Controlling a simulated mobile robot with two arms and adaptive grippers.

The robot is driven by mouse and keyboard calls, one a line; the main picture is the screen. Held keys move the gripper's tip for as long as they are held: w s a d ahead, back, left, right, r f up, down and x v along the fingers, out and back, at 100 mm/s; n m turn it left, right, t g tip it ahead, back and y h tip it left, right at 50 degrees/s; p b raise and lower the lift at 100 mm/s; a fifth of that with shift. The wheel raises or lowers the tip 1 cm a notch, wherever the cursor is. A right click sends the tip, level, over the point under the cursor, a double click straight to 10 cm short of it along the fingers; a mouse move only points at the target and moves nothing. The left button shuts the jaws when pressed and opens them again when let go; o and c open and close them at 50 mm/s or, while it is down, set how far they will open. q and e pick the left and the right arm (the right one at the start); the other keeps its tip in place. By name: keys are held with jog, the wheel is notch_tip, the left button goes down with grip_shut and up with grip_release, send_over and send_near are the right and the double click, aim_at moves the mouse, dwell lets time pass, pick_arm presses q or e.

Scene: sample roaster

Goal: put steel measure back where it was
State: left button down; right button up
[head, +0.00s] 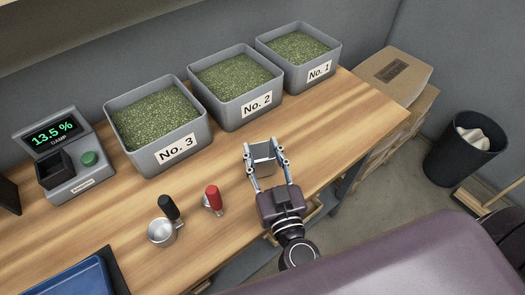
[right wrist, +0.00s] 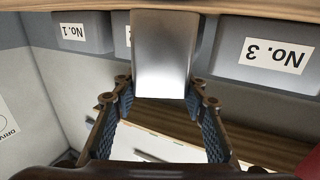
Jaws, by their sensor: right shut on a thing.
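The steel measure (head: 262,158), a plain grey metal vessel, is between the fingers of my right gripper (head: 266,165) above the wooden worktop. My right gripper is shut on it. In the right wrist view the steel measure (right wrist: 165,55) shows as a smooth bright body between the two fingertips. In the head view it is in front of the bins, to the right of the red-handled tool. My left gripper is not in view.
Grey bins No. 3 (head: 177,154), No. 2 (head: 235,118) and No. 1 (head: 318,76) hold green beans along the back. A damp meter (head: 75,178) stands left. A black-handled metal cup (head: 161,233) and red-handled tool (head: 213,198) stand nearby. A blue tray (head: 75,285) is front left.

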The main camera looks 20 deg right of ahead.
jog(key=shift+s+a+f, duration=0.1)
jog(key=shift+s+f, duration=0.05)
jog(key=shift+f, duration=0.45)
jog(key=shift+s+f, duration=0.15)
jog(key=shift+f, duration=0.45)
jog(key=o, duration=1.4)
jog(key=shift+c, duration=0.2)
jog(key=shift+s, duration=0.1)
jog(key=shift+s+f, duration=0.1)
jog(key=shift+s, duration=0.15)
jog(key=s, duration=0.3)
jog(key=s+r, duration=0.1)
jog(key=s, duration=0.3)
jog(key=s+r, duration=0.1)
jog(key=s, duration=0.3)
jog(key=shift+a+r, duration=0.2)
